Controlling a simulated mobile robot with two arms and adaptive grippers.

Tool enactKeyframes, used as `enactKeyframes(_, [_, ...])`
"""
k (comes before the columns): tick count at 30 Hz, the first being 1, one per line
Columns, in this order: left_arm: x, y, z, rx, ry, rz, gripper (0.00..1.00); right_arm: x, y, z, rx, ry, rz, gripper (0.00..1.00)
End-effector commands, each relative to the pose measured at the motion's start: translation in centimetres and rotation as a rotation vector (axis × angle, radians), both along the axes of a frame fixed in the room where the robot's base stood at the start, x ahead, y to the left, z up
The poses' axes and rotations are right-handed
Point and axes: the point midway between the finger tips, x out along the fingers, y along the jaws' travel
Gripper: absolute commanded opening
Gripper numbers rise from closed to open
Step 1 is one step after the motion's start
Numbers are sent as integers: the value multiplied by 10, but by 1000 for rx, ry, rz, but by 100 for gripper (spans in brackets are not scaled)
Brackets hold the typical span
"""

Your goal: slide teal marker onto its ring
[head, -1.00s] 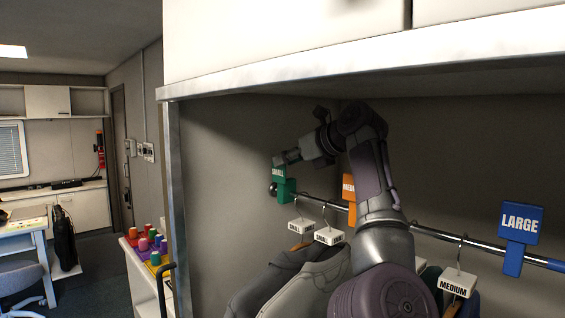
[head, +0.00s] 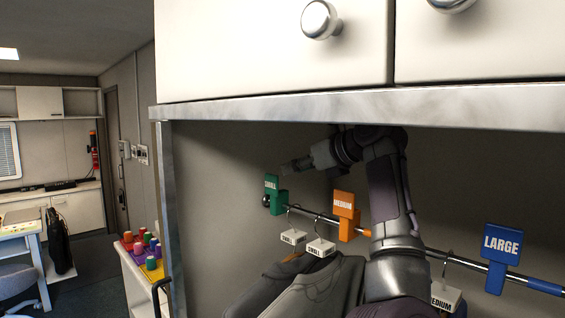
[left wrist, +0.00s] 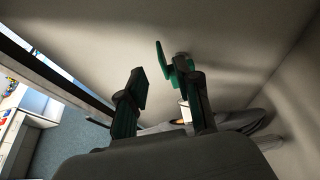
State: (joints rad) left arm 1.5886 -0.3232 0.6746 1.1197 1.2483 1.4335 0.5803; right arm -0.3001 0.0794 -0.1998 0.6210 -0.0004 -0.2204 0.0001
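The teal marker (head: 271,189), labelled SMALL, sits upright on the clothes rail (head: 407,245) near the rail's far left end. In the left wrist view the teal marker (left wrist: 163,60) shows just beyond the right-hand finger, which hides its lower part. My left gripper (head: 287,167) is beside the marker's top, slightly right of it in the head view. In the left wrist view my left gripper (left wrist: 163,88) has its fingers apart with nothing between them. I cannot make out a teal ring on the rail. My right gripper is not in view.
The orange MEDIUM marker (head: 344,217) is on the rail by an orange band (head: 367,233). The blue LARGE marker (head: 502,246) is farther right by a blue band. White size tags (head: 320,247) and grey jackets hang below. The cabinet edge (head: 350,108) is overhead.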

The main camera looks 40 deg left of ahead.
Motion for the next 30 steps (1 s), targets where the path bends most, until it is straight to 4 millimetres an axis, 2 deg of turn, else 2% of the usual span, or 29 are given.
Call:
enactKeyframes(13, [4, 58, -23, -1, 3, 3, 33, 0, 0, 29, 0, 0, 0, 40])
enactKeyframes(18, [5, 67, -28, 0, 0, 1, 33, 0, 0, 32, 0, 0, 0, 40])
enactKeyframes(25, [5, 68, -29, 0, 0, 1, 33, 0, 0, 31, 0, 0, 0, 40])
enactKeyframes(26, [5, 67, -29, 0, 0, 1, 32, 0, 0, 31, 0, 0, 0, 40])
enactKeyframes(30, [5, 67, -29, 0, 0, 1, 8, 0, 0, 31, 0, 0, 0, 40])
